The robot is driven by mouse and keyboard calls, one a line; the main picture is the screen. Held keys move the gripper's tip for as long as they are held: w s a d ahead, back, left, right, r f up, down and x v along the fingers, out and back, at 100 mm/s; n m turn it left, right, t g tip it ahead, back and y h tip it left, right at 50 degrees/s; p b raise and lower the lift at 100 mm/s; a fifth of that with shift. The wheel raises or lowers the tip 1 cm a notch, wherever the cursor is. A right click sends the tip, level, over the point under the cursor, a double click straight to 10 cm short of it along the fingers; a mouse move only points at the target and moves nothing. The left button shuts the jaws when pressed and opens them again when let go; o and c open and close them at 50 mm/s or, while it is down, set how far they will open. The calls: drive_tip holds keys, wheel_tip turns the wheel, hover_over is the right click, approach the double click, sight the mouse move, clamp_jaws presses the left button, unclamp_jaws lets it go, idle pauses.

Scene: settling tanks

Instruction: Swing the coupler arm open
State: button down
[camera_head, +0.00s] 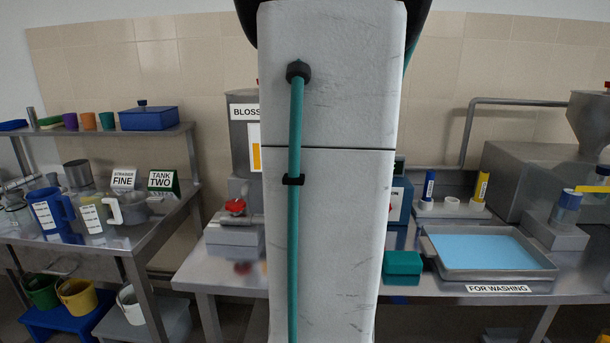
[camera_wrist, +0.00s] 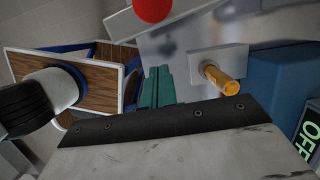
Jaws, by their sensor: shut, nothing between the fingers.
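I cannot tell for certain which part is the coupler arm. In the wrist view an orange cylindrical handle (camera_wrist: 222,84) stands out from a grey block (camera_wrist: 226,60), right of my gripper (camera_wrist: 158,72). My gripper's teal fingers are together with nothing between them, apart from the handle. A round red part (camera_wrist: 151,9) shows at the top edge of the wrist view. In the head view a red-topped fitting (camera_head: 235,207) sits on a grey block on the bench. My gripper is not visible in the head view; my own white body hides the middle.
A blue box (camera_wrist: 271,85) with an OFF sign (camera_wrist: 311,130) stands at the right in the wrist view. In the head view a metal tray (camera_head: 545,273) of blue liquid and a green block (camera_head: 403,263) sit on the right bench. Jugs crowd the left table (camera_head: 150,235).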

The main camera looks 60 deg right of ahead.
drive_tip(key=a+v, duration=0.1)
drive_tip(key=v, duration=0.8)
drive_tip(key=shift+d+r, duration=0.25)
drive_tip(key=shift+d, duration=0.1)
drive_tip(key=shift+w, duration=0.1)
drive_tip(key=w+a+f+n+g, duration=0.15)
drive_tip(key=a+f+n, duration=0.25)
drive_tip(key=a+n, duration=0.5)
drive_tip(key=w+a+f+n+g, duration=0.1)
drive_tip(key=w+a+f+n, duration=0.25)
drive_tip(key=a+n, duration=0.55)
drive_tip(key=s+a+f+n, duration=0.1)
drive_tip(key=a+f+n, duration=0.1)
drive_tip(key=a+n, duration=0.4)
drive_tip(key=s+a+f+n+t+h, duration=0.1)
drive_tip(key=a+n, duration=0.6)
drive_tip(key=a, duration=0.7)
wheel_tip(320, 180, down, 2)
drive_tip(key=shift+s+a+n, duration=0.3)
drive_tip(key=shift+s+a, duration=0.05)
drive_tip(key=shift+s, duration=0.25)
